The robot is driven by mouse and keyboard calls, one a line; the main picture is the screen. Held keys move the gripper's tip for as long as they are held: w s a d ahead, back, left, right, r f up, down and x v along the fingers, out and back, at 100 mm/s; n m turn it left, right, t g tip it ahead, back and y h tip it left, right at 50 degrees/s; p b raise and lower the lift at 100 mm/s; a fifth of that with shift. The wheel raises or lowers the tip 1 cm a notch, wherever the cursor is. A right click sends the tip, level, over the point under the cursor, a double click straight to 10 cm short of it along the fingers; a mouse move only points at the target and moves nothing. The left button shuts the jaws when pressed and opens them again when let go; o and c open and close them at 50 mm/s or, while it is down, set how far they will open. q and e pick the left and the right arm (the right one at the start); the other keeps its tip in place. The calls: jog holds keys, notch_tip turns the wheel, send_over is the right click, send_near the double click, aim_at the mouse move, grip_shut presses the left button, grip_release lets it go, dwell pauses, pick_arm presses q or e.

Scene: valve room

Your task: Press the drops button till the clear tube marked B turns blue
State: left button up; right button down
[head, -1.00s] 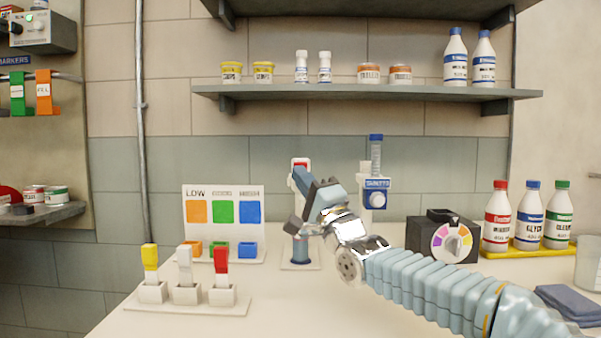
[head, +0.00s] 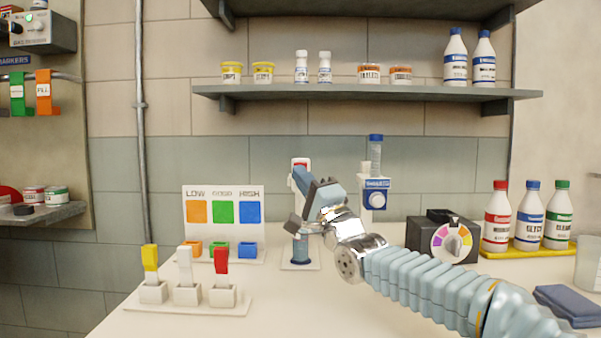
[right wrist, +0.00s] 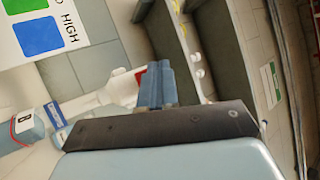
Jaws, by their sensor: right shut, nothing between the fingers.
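My right gripper (head: 300,174) is shut and empty, in front of a white dispenser with a red top (head: 300,162) at the back of the bench. The gripper and wrist hide most of this dispenser, and I cannot make out its button or whether the fingers touch it. Below the gripper, a tube (head: 300,248) stands on a small base and looks blue. In the right wrist view, a blue tube (right wrist: 24,127) with a red-edged label lies at the left, and the shut fingers (right wrist: 157,82) are beside the dispenser's red part (right wrist: 140,74). My left gripper is not in view.
A LOW/GOOD/HIGH colour card (head: 223,218) stands left of the tube.

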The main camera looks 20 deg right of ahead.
jog(key=shift+w+d, duration=0.15)
jog(key=shift+w, duration=0.25)
dwell(0.6)
jog(key=shift+s+a+b, duration=0.25)
jog(key=shift+s+b, duration=0.45)
jog(key=shift+s, duration=0.2)
jog(key=shift+s+a+b, duration=0.25)
jog(key=shift+s+b, duration=0.4)
jog(key=shift+s, duration=0.15)
jog(key=shift+s+a+b, duration=0.2)
jog(key=shift+s+b, duration=0.5)
jog(key=shift+s, duration=0.1)
jog(key=shift+s+a+b, duration=0.25)
jog(key=shift+s+b, duration=0.4)
jog(key=shift+s, duration=0.15)
